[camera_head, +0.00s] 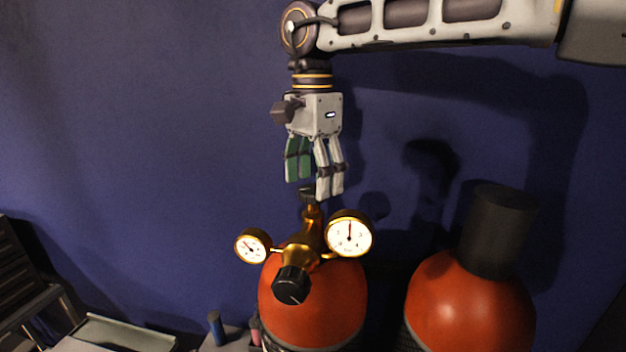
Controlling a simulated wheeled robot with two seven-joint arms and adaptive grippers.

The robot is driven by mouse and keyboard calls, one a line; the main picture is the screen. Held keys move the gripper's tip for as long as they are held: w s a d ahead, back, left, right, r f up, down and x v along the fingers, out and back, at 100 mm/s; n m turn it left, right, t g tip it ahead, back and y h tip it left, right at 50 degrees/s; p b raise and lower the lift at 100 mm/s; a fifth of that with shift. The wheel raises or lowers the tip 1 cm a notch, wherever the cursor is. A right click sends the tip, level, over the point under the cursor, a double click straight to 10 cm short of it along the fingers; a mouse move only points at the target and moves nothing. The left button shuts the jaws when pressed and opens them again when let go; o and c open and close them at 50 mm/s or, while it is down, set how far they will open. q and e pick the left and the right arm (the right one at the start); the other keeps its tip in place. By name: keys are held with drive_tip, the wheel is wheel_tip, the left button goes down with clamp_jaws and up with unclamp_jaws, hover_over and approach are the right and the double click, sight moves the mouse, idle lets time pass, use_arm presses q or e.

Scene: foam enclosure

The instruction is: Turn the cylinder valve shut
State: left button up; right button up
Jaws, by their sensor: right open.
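A red-orange gas cylinder (318,318) stands upright at the bottom middle. A brass regulator (301,251) sits on its top, with a left gauge (252,246), a right gauge (350,235) and a black knob (292,286) facing me. A small dark valve handwheel (309,193) tops the brass stem. My right gripper (314,187) points down just above the handwheel, its fingers open and empty. The fingertips partly overlap the handwheel in the view, so I cannot tell whether they touch it. My left gripper is not in view.
A second red-orange cylinder (468,310) with a dark cap (497,230) stands to the right. A blue wall (150,130) is close behind. At lower left are a pale tray (125,334), a small blue cylindrical item (216,327) and a dark slatted rack (22,272).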

drive_tip(key=shift+f, duration=0.55)
drive_tip(key=c, duration=1)
